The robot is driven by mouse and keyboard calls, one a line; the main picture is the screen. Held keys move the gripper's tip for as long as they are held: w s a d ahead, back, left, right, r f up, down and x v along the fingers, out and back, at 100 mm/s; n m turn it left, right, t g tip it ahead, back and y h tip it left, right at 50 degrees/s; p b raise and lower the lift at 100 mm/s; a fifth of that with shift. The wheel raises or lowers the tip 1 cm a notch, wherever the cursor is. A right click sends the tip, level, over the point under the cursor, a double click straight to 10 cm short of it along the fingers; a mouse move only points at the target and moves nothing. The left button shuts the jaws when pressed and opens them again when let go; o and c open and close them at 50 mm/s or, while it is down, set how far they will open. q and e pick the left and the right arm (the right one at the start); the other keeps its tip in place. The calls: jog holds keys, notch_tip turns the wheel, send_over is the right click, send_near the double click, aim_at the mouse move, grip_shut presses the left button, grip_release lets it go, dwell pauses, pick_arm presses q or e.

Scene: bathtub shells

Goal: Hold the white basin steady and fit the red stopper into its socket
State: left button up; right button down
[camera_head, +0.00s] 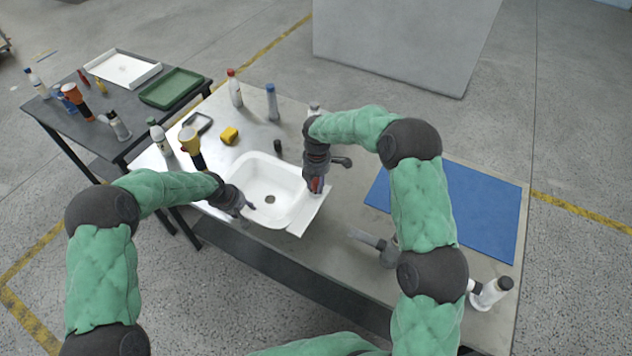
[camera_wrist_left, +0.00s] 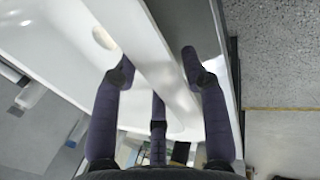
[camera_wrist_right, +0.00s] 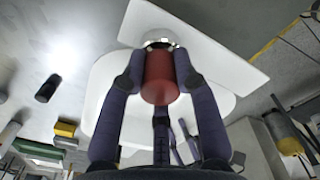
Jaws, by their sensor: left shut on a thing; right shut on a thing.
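The white basin (camera_head: 268,179) lies on the metal bench, with a drain hole (camera_head: 270,199) in its floor and a flat ledge at its right. My left gripper (camera_head: 245,205) is shut on the basin's near-left rim; the left wrist view shows the rim (camera_wrist_left: 150,62) between the fingers (camera_wrist_left: 160,66). My right gripper (camera_head: 316,184) is shut on the red stopper (camera_wrist_right: 160,80), over the ledge. In the right wrist view, the stopper is between the fingertips (camera_wrist_right: 160,70), with a shiny round part (camera_wrist_right: 160,42) at its far end. I cannot tell whether the stopper touches the ledge; the socket is not clearly visible.
A yellow block (camera_head: 229,135), a red-capped bottle (camera_head: 234,90) and a blue-capped bottle (camera_head: 272,102) stand behind the basin. A blue mat (camera_head: 470,205) covers the bench's right part. A dark side table at left holds a green tray (camera_head: 172,87) and a white tray (camera_head: 123,68).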

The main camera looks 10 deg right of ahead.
aim_at(316, 179)
pick_arm(q)
jog(key=shift+s, duration=0.15)
pick_arm(e)
jog(key=shift+f, duration=0.45)
pick_arm(q)
jog(key=shift+f, duration=0.1)
pick_arm(e)
jog(key=c, duration=0.9)
grip_release()
jog(key=shift+c, duration=0.2)
notch_tip(316, 179, up, 13)
jog(key=shift+d+r, duration=0.1)
pick_arm(q)
jog(key=o, duration=1.1)
